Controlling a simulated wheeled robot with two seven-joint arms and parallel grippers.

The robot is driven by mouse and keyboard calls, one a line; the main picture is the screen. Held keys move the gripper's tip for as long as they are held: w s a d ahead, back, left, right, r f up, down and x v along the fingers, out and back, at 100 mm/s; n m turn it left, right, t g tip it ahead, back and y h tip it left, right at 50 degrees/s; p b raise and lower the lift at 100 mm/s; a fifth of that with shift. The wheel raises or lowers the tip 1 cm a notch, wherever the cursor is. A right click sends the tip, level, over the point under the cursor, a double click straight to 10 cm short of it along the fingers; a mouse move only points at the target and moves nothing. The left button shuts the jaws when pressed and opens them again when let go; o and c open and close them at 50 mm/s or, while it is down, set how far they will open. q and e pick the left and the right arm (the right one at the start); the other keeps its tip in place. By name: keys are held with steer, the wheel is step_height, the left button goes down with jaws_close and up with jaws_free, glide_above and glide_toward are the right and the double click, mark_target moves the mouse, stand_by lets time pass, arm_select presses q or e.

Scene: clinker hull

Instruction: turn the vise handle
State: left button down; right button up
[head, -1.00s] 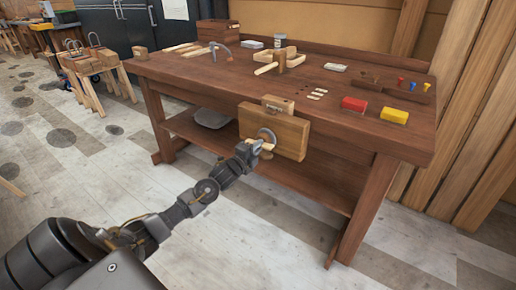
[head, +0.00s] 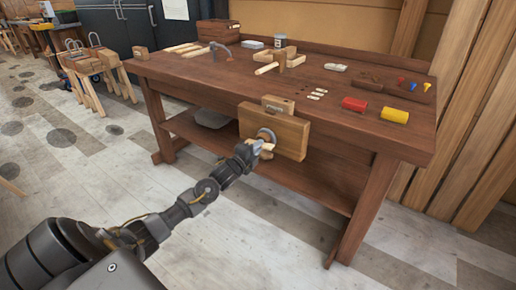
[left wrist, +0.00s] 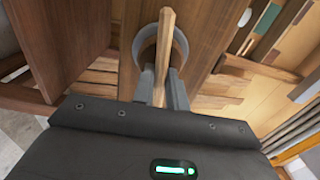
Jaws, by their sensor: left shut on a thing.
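The vise is a wooden jaw block (head: 276,136) on the front of the workbench, with a round grey metal hub on its face. The vise handle is a pale wooden bar (head: 267,146) across the hub. My left gripper (head: 254,149) is shut on the handle at the hub. In the left wrist view the handle (left wrist: 165,45) stands nearly upright in the picture, between the two grey fingers (left wrist: 161,88), in front of the grey hub ring (left wrist: 142,42). My right gripper is not in view.
The workbench top (head: 225,75) carries a hammer, a wooden plane, a red block (head: 354,104), a yellow block (head: 395,115) and several small tools. A lower shelf (head: 315,184) runs beneath. Sawhorses (head: 90,75) stand at left. The floor in front is clear.

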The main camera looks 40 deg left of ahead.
arm_select(q)
steer(key=c, duration=1.6)
jaws_free()
steer(key=shift+s+d+f, duration=0.15)
steer(key=shift+f, duration=0.3)
steer(key=shift+o, duration=0.7)
steer(key=shift+r, duration=0.25)
steer(key=s, duration=1)
steer(key=shift+s, duration=0.4)
